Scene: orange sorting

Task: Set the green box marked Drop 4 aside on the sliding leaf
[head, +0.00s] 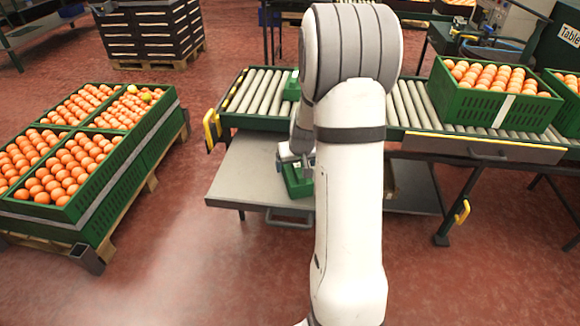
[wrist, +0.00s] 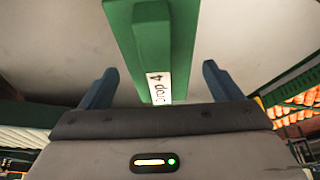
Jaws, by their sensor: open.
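The green box (wrist: 178,45) shows in the wrist view with a white label reading "Drop 4". In the head view the green box (head: 296,183) is on the grey sliding leaf (head: 246,170), partly hidden by my arm. My gripper (wrist: 160,82) is open, one blue finger on each side of the box, with a visible gap on both sides. In the head view my gripper (head: 296,158) is low over the leaf at the box.
A roller conveyor (head: 262,93) runs behind the leaf, with another green piece (head: 292,86) on it. Green crates of oranges (head: 490,105) stand on the right of the conveyor. A pallet of orange-filled crates (head: 115,165) stands at left. The leaf's left part is clear.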

